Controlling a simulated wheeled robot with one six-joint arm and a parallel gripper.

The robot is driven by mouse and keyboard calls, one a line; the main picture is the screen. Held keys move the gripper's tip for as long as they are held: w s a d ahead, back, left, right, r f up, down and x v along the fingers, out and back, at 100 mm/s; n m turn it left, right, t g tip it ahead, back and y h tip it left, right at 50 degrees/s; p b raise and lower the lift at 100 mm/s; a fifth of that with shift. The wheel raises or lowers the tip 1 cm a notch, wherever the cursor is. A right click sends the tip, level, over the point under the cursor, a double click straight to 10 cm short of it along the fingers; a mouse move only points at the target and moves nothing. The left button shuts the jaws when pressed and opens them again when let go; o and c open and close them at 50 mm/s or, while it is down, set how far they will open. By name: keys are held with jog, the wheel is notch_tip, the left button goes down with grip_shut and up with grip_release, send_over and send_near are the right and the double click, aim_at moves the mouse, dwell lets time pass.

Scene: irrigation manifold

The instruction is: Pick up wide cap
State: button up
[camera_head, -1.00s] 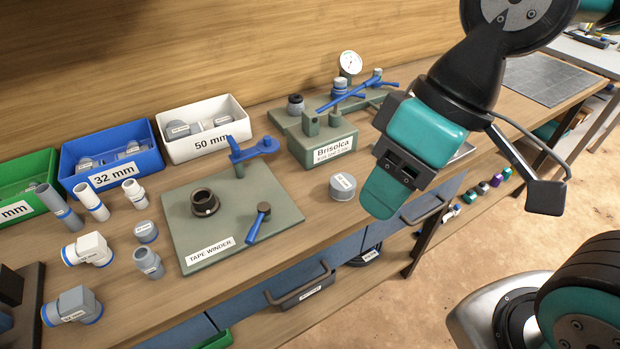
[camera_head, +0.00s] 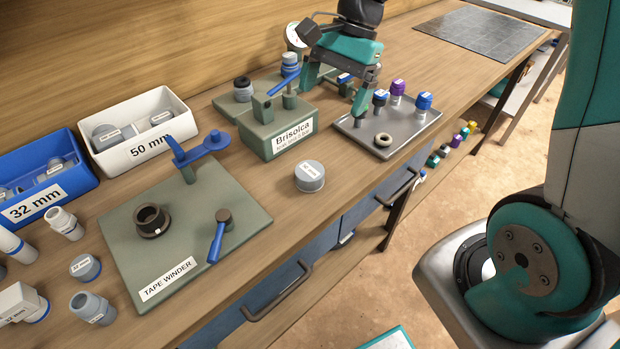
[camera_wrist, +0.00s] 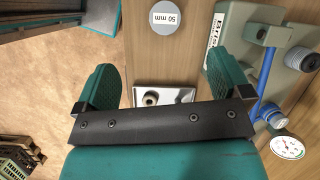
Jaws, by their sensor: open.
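The wide cap (camera_head: 309,176) is a short grey disc labelled 50 mm. It lies on the wooden bench between the tape winder board and the tray, just in front of the Brisolca block. In the wrist view the wide cap (camera_wrist: 165,18) shows at the top, beyond the fingertips and roughly in line with the gap between them. My gripper (camera_head: 337,98) is open and empty, above the bench behind and right of the cap, near the Brisolca block and the tray. Its two teal fingers also show wide apart in the wrist view (camera_wrist: 160,80).
The Brisolca block (camera_head: 278,137) and the tray (camera_head: 404,137) with several bottles and a ring stand close to my gripper. The tape winder board (camera_head: 190,215) lies left of the cap. A smaller grey cap (camera_head: 85,267) sits further left. Bare bench surrounds the wide cap.

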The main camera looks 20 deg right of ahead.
notch_tip(320, 180, down, 2)
jog(key=w+d+f+m, duration=0.1)
jog(key=w+d+m, duration=0.1)
jog(key=m, duration=0.1)
send_near(310, 170)
jog(key=x, duration=0.4)
jog(key=shift+d+f, duration=0.1)
jog(key=shift+f, duration=0.3)
jog(key=shift+p+x, duration=0.35)
jog(key=shift+x, duration=2.55)
jog(key=c, duration=1)
jog(key=shift+r, duration=0.15)
